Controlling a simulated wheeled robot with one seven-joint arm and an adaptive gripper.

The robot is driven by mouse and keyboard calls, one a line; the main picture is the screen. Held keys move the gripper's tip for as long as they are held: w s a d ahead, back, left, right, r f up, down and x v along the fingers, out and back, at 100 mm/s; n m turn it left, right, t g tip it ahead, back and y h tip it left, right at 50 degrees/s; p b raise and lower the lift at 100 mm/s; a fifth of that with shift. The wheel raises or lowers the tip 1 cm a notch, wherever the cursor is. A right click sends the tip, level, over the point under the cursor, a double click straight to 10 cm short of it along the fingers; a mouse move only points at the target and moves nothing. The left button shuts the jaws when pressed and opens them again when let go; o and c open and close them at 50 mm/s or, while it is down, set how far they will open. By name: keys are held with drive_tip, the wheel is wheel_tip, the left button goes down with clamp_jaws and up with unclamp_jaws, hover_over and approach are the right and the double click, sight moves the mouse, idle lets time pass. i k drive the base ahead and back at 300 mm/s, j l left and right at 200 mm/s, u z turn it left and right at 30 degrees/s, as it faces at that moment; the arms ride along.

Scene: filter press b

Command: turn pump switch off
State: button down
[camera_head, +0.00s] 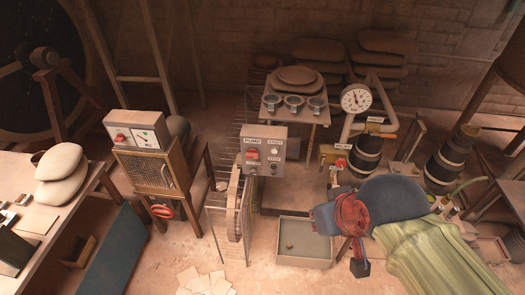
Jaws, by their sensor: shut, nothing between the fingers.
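A grey control box (272,140) labelled PUMP stands upright near the middle of the view. The red pump switch (252,155) is on the left of its face, under the PUMP label. Small round buttons (276,155) sit to its right, with labels that seem to read START and STOP. The switch is too small for me to tell its position.
A wire-mesh rack (216,237) stands below the box. A second box (137,130) with a red switch sits on a cabinet to the left.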

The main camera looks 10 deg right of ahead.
sight(252, 153)
drive_tip(key=i+j+z, duration=0.1)
drive_tip(key=j+z, duration=0.2)
drive_tip(key=j, duration=0.45)
drive_tip(key=j+z, duration=0.3)
drive_tip(key=j, duration=0.5)
drive_tip(key=i, duration=0.05)
